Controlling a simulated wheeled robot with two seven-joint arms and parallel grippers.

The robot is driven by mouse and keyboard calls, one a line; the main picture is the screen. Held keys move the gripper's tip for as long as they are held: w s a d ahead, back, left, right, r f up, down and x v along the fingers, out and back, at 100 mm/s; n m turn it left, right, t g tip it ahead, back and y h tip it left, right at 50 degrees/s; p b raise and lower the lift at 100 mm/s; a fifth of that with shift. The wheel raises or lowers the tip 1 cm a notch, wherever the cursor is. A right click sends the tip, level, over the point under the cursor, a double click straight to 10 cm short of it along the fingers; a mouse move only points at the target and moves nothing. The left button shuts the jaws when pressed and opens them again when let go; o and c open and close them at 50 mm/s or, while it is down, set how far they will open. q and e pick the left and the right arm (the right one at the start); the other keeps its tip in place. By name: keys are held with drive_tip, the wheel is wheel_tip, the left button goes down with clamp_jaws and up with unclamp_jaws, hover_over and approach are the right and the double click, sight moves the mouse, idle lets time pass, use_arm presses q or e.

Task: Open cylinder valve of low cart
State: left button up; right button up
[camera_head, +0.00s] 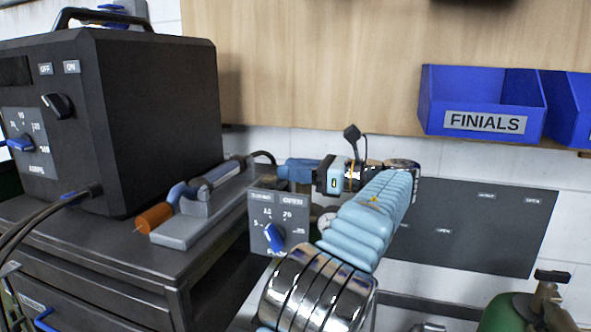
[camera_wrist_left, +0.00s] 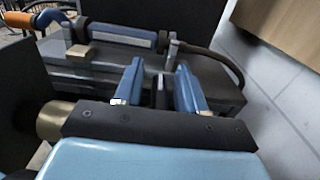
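A green cylinder (camera_head: 503,314) with a brass valve and dark top piece (camera_head: 547,290) shows at the bottom right of the head view, cut off by the frame edge. Whether it stands on a low cart cannot be seen. My left gripper (camera_head: 284,171) is high in the middle of the head view, pointing left, well away from the cylinder. In the left wrist view its two blue fingers (camera_wrist_left: 160,88) stand apart with nothing between them. Beyond them is a grey torch holder with a blue-grey torch (camera_wrist_left: 122,35). My right gripper is out of view.
A black machine with knobs (camera_head: 150,110) stands on a dark cabinet (camera_head: 130,250). A grey dial panel (camera_head: 262,225) sits just below my left gripper. A blue FINIALS bin (camera_head: 482,100) is on the wall at upper right. A dark labelled board (camera_head: 470,240) hangs behind my arm.

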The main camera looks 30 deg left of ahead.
use_arm(q)
drive_tip(key=shift+c, duration=0.5)
clamp_jaws()
drive_tip(key=shift+s+n+g+h, duration=0.15)
drive_tip(key=shift+n+g+h, duration=0.55)
drive_tip(key=shift+n+g, duration=0.9)
drive_tip(key=g, duration=0.1)
drive_tip(key=n+g+h, duration=0.1)
drive_tip(key=g, duration=0.1)
drive_tip(key=shift+s+a+h, duration=0.1)
drive_tip(key=shift+s+h, duration=0.2)
drive_tip(key=shift+n+g, duration=0.3)
drive_tip(key=shift+d, duration=0.2)
drive_tip(key=shift+o, duration=0.5)
unclamp_jaws()
drive_tip(key=shift+w+d, duration=0.1)
drive_tip(key=shift+w, duration=0.05)
